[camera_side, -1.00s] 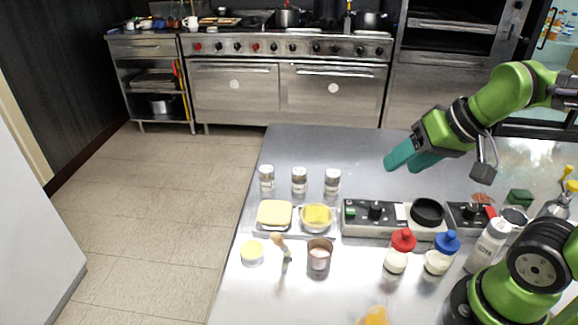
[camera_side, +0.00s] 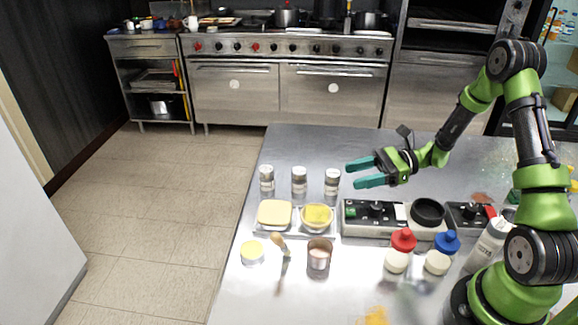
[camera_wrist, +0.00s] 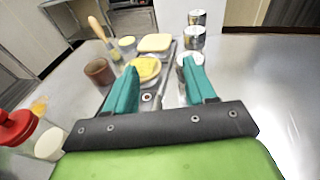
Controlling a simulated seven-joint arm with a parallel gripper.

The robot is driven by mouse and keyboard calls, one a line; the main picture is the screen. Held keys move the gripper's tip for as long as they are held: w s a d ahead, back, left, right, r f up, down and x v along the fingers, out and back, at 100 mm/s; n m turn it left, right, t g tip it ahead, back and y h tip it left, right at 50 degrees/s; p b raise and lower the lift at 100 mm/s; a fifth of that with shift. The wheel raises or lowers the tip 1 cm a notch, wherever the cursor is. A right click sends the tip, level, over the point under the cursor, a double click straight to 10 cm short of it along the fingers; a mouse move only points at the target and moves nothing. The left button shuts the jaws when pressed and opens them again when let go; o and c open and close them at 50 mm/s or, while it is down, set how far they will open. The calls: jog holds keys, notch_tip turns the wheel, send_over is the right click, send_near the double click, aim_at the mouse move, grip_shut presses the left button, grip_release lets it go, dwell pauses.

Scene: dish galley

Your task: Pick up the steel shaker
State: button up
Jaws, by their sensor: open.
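Three similar steel shakers stand upright in a row near the far left of the steel table: the left one (camera_side: 267,180), the middle one (camera_side: 299,182) and the right one (camera_side: 332,183). In the wrist view they line up away from me, with the far one (camera_wrist: 197,18), the middle one (camera_wrist: 194,39) and the near one (camera_wrist: 186,61). The near one is partly hidden by the right finger. My gripper (camera_side: 353,175) is open and empty, its teal fingers pointing left just right of the right shaker. In the wrist view my gripper (camera_wrist: 163,65) shows nothing held.
A tray with bread (camera_side: 275,214) and a bowl of yellow food (camera_side: 317,217) sits in front of the shakers. A burner unit (camera_side: 372,222) lies right of it. The table behind is clear.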

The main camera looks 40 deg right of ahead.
notch_tip(320, 180, up, 2)
jog(key=w+d+m+t, duration=0.2)
jog(key=w+t, duration=0.1)
send_near(324, 197)
jog(key=shift+y, duration=0.3)
jog(key=w+r, duration=0.1)
jog(key=r, duration=0.1)
jog(key=w+a+r, duration=0.1)
jog(key=shift+w+a+r, duration=0.1)
jog(key=shift+a+r, duration=0.1)
jog(key=shift+r, duration=0.2)
jog(key=shift+w+a+r, duration=0.1)
jog(key=shift+w+a, duration=0.15)
jog(key=shift+a, duration=0.15)
jog(key=x, duration=0.6)
jog(key=shift+w+a, duration=0.15)
jog(key=shift+a, duration=0.15)
jog(key=shift+c, duration=0.3)
jog(key=c, duration=0.7)
